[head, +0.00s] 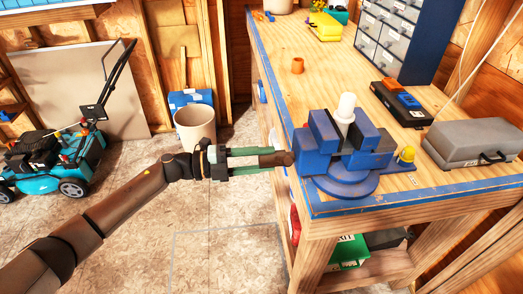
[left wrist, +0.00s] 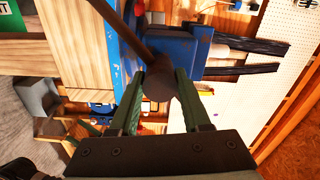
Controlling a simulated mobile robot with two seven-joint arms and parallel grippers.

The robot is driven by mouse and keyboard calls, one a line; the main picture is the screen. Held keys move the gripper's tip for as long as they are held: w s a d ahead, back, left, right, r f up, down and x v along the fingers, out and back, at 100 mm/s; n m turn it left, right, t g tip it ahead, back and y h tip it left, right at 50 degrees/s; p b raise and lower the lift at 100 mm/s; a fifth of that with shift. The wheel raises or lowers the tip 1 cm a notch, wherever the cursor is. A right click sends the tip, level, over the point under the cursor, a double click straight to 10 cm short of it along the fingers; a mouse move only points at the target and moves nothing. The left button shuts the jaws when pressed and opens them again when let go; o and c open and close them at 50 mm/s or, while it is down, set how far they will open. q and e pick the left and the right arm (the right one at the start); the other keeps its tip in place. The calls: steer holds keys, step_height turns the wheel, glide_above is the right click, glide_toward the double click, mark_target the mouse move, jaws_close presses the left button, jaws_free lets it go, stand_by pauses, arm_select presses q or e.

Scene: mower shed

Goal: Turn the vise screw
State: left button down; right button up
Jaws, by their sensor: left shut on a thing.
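The blue vise (head: 345,185) is mounted at the near left corner of the wooden bench. A white cylinder (head: 346,104) stands upright at its jaws; I cannot tell whether they touch it. The dark brown vise screw (head: 276,159) sticks out from the vise's left side. My left gripper (head: 283,158) reaches it from the left, its two green fingers shut on the screw's end. In the left wrist view the dark round screw head (left wrist: 158,84) sits between the fingertips, and a thin bar (left wrist: 126,30) runs from it up and left. My right gripper is out of view.
On the bench (head: 330,82) are an orange cup (head: 298,65), a dark case (head: 402,104), a grey toolbox (head: 472,142) and a small yellow-topped item (head: 407,154). A teal mower (head: 45,160) and a bin (head: 195,126) stand left. The floor beside the bench is clear.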

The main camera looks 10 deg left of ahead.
arm_select(q)
steer(key=n+p, duration=0.1)
steer(key=n, duration=0.1)
steer(key=n+p, duration=0.1)
steer(key=shift+d+r+n, duration=0.15)
steer(key=shift+r+n, duration=0.05)
steer(key=shift+n, duration=0.2)
steer(key=n, duration=0.2)
steer(key=shift+f+n, duration=0.1)
steer(key=shift+n, duration=0.2)
steer(key=n, duration=0.6)
steer(key=shift+d, duration=0.1)
steer(key=n, duration=0.4)
steer(key=shift+n, duration=1.8)
